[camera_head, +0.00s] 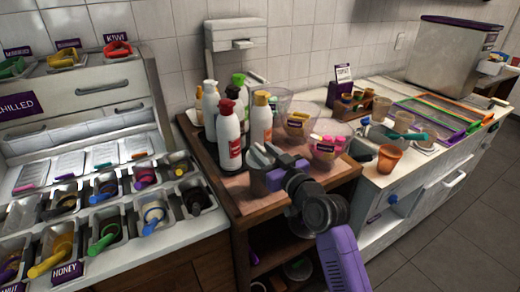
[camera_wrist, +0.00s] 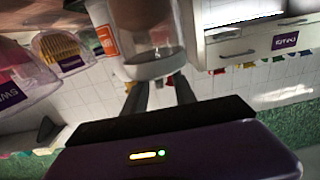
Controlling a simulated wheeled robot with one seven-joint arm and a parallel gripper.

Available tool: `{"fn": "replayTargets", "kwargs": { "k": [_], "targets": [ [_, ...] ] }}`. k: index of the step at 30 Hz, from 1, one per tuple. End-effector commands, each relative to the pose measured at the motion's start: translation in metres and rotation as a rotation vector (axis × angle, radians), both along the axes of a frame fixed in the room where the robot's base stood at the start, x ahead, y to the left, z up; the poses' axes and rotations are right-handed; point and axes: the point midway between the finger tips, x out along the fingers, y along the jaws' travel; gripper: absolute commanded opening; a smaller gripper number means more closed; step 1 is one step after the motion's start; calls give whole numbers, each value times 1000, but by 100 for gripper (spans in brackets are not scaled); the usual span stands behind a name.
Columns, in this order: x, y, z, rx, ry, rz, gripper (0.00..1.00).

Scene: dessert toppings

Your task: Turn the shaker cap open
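The two dark fingers of my gripper (camera_wrist: 160,85) are spread apart at the cap. I cannot tell whether they touch it. Whether the cap is turned open or closed cannot be told.
White bottles (camera_head: 229,136) with coloured caps stand close behind the shaker. Clear bowls of toppings (camera_head: 324,147) are to the right on the cart top (camera_head: 230,185). A terracotta cup (camera_head: 389,158) stands on the white counter. Topping bins fill the left side.

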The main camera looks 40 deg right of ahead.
Motion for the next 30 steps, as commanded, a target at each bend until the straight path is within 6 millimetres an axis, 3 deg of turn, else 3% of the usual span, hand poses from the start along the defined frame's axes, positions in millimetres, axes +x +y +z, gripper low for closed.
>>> {"fn": "replayTargets", "kwargs": {
  "k": [6,12,30],
  "targets": [
    [-36,9,-2,-1,1,-1,33],
    [-53,14,-1,1,2,0,33],
    [-55,14,-1,0,1,0,33]
  ]
}}
